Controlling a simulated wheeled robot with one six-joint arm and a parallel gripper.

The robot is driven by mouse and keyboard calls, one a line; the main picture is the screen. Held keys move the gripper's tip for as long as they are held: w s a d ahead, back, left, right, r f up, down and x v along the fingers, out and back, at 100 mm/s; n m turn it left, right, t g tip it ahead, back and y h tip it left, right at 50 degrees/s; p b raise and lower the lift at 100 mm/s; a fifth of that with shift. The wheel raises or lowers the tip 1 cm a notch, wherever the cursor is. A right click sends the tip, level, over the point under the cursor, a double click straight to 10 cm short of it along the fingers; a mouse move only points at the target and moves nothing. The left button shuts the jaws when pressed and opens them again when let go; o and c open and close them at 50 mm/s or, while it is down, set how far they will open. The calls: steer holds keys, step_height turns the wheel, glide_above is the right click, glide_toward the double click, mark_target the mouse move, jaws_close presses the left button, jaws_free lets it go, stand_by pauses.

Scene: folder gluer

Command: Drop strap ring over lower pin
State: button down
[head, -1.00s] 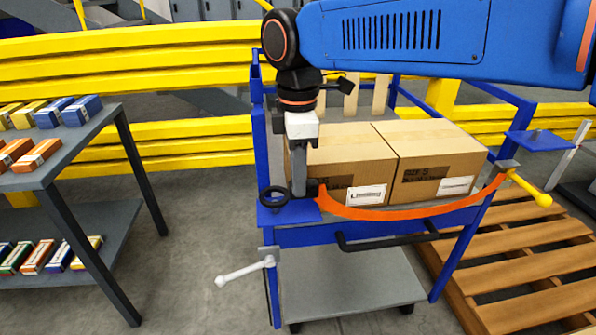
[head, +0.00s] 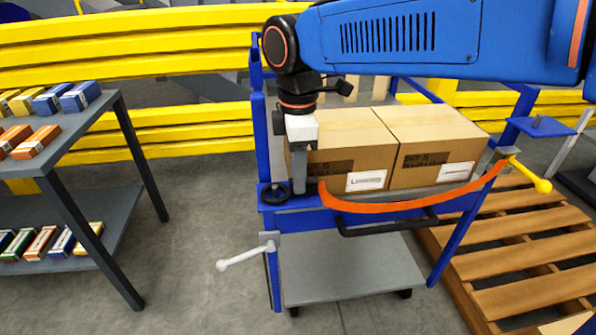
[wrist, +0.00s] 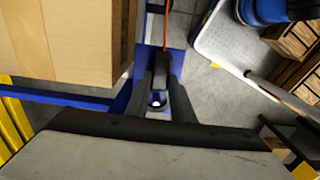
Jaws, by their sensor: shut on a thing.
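An orange strap (head: 400,204) runs along the front of two cartons, sagging slightly, from the right post to a black ring (head: 274,195) at its left end. My gripper (head: 299,188) is shut on the black strap end beside the ring, pointing down over a blue corner plate (head: 270,208). In the wrist view the strap end (wrist: 160,72) lies between the fingers. A pale round tip, seemingly the lower pin (wrist: 156,103), shows inside the ring's opening. The ring is close to the plate; whether it rests on it I cannot tell.
The cartons (head: 350,150) stand on the blue cart just behind my gripper. A white lever (head: 245,257) sticks out at lower left and a yellow handle (head: 530,175) at right. A grey shelf (head: 60,150) stands left, a wooden pallet (head: 500,260) right.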

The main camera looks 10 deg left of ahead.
steer(key=c, duration=1.5)
jaws_free()
steer(key=shift+o, duration=0.2)
step_height(320, 180, up, 18)
steer(key=shift+f, duration=0.25)
steer(key=d+f+m+t+y, duration=0.1)
steer(key=d+f+m, duration=0.4)
steer(key=d, duration=0.7)
steer(key=d+f+m+t, duration=0.1)
steer(key=d+f+m, duration=0.45)
steer(key=d, duration=0.65)
steer(key=s+d+f+m+t, duration=0.1)
steer(key=s+d+f+m, duration=0.4)
steer(key=d+f, duration=0.3)
steer(key=s+d+f+m+t+h, duration=0.1)
steer(key=s+d+f+m, duration=0.4)
steer(key=d+f+m, duration=0.1)
step_height(320, 180, down, 2)
steer(key=shift+d+f+t, duration=0.15)
steer(key=shift+d+t, duration=0.25)
steer(key=shift+d, duration=0.45)
